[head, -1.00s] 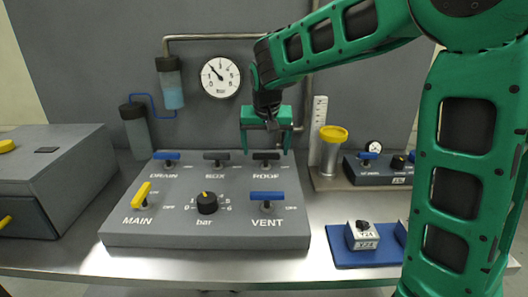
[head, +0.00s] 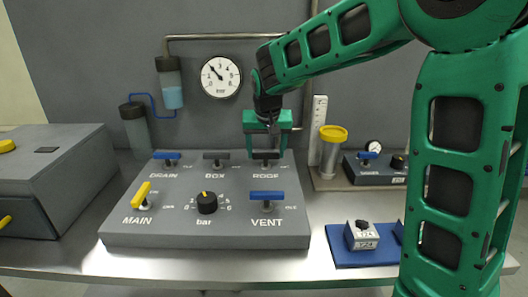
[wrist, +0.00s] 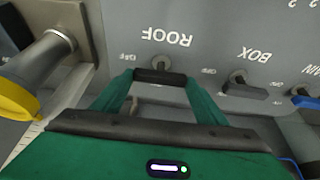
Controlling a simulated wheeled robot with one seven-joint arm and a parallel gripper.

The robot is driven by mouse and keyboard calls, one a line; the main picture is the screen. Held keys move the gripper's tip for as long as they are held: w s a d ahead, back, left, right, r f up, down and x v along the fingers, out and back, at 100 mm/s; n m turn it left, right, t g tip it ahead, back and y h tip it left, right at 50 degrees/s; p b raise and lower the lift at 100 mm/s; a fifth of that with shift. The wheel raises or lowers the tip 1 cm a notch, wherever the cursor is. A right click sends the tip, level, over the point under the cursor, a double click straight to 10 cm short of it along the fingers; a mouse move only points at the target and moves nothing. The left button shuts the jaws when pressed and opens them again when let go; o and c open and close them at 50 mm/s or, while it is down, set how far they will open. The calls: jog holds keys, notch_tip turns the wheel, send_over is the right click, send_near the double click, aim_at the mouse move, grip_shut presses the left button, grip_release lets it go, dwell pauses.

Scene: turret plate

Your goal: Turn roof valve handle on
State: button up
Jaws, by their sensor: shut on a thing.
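The black ROOF valve handle (head: 265,155) is at the back right of the grey valve panel (head: 185,241). It lies crosswise, parallel to the black BOX handle (head: 216,155). My gripper (head: 266,154) is over the ROOF handle, coming down from above. In the wrist view the green fingers of my gripper (wrist: 160,78) are at the two ends of the ROOF handle (wrist: 160,77), shut on it. The ROOF label shows upside down in the wrist view, with OFF to its left; the ON mark is not readable.
On the panel are a blue DRAIN handle (head: 166,155), a yellow MAIN handle (head: 142,194), a blue VENT handle (head: 267,196) and a black bar knob (head: 207,203). A yellow-topped cylinder (head: 332,150) stands close right of my gripper. A gauge (head: 220,77) hangs behind.

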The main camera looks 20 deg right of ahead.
jog(key=shift+n, duration=0.3)
jog(key=n, duration=0.1)
jog(key=n+y, duration=0.1)
jog(key=n, duration=0.1)
jog(key=n+y, duration=0.1)
jog(key=shift+d+n, duration=0.25)
jog(key=shift+n, duration=0.05)
jog(key=n, duration=0.2)
jog(key=n+y, duration=0.1)
jog(key=n, duration=0.1)
jog(key=shift+w+d+n+y, duration=0.1)
jog(key=shift+d+n+y, duration=0.1)
jog(key=shift+n+y, duration=0.1)
jog(key=n, duration=0.2)
jog(key=n+g+y, duration=0.1)
jog(key=n, duration=0.1)
jog(key=shift+w+d+g, duration=0.15)
jog(key=shift+d+g, duration=0.05)
jog(key=shift+g, duration=0.1)
jog(key=shift+w+n+g+y, duration=0.15)
jog(key=shift+n+g+y, duration=0.3)
jog(key=shift+n, duration=1.35)
jog(key=shift+d+r, duration=0.1)
jog(key=o, duration=1.1)
jog(key=shift+n+g, duration=0.25)
jog(key=shift+n, duration=0.05)
jog(key=shift+c, duration=0.2)
jog(key=v, duration=1)
jog(key=shift+r, duration=0.25)
